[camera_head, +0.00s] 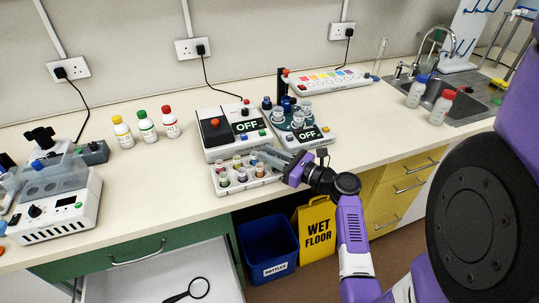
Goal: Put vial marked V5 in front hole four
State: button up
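A white rack (246,185) stands near the front edge of the bench, with several small vials in two rows. A front-row vial (242,175) stands near the middle and another vial (260,170) stands to its right. The vial markings are too small to read, so I cannot tell which is V5. The hole numbers cannot be read either. My gripper (264,154) reaches in from the right, its grey fingers over or beside the rack's right end. I cannot tell whether the fingers are parted or hold anything. They hide part of the rack's back right corner.
A white device (217,142) with an OFF display stands behind the rack. Another OFF device (312,136) with round holders stands to its right. Capped bottles (147,127) stand at the back left. A drawer (160,275) is open below. Bare bench lies left of the rack.

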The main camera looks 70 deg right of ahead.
jog(key=o, duration=0.4)
jog(key=shift+s+a+f, duration=0.1)
jog(key=shift+s+f, duration=0.05)
jog(key=shift+f, duration=0.7)
jog(key=shift+o, duration=0.2)
jog(key=shift+s+r+g, duration=0.15)
jog(key=shift+r+g, duration=0.15)
jog(key=b+v, duration=0.1)
jog(key=v, duration=1)
jog(key=shift+s+r, duration=0.2)
